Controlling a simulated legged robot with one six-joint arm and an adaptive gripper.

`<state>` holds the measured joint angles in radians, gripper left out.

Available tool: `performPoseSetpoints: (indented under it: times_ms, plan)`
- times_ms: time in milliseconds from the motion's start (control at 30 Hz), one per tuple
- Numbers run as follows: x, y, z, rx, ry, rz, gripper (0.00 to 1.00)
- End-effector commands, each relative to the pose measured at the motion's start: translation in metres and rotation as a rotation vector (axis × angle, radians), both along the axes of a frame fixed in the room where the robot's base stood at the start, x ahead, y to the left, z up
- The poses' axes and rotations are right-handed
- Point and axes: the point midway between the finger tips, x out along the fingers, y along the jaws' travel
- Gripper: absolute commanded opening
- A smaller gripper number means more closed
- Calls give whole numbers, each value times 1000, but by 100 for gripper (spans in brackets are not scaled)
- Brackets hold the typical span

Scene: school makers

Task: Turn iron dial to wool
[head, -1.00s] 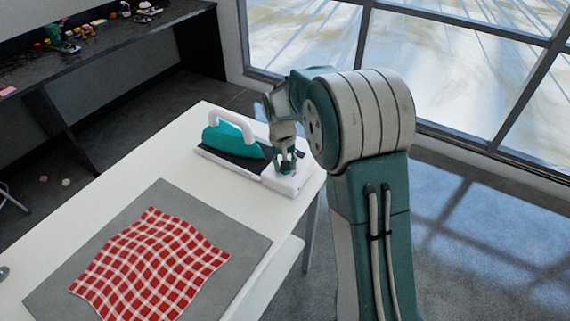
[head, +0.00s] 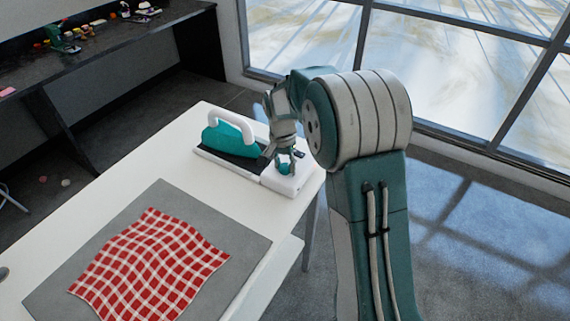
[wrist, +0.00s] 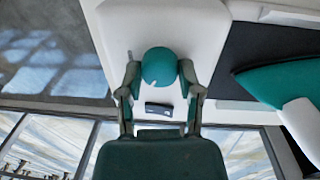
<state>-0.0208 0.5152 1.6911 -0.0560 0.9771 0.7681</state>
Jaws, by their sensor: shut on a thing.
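The iron (head: 228,139) is teal with a white handle and rests on a dark plate in its white base at the table's far end. The teal round dial (wrist: 159,67) sits on the white part of the base (head: 279,183), to the right of the iron in the head view. It carries a small light pointer mark at its lower left edge in the wrist view. My gripper (wrist: 160,82) is over the dial, with one finger on each side, shut on it. In the head view my gripper (head: 286,160) partly hides the dial.
A red checked cloth (head: 150,262) lies on a grey mat (head: 240,240) on the white table (head: 150,160). A dark counter (head: 120,50) with small objects stands at the back left. Large windows (head: 450,50) are behind. A small dark switch-like part (wrist: 158,109) lies near the dial.

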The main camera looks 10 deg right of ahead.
Motion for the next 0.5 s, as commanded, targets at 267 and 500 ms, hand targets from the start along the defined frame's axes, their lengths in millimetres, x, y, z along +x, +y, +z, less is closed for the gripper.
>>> performPoseSetpoints:
  times_ms: [267,500]
  plan:
    - [-1,1,-3,2,7,-5,0]
    - [-1,1,-3,2,6,-5,81]
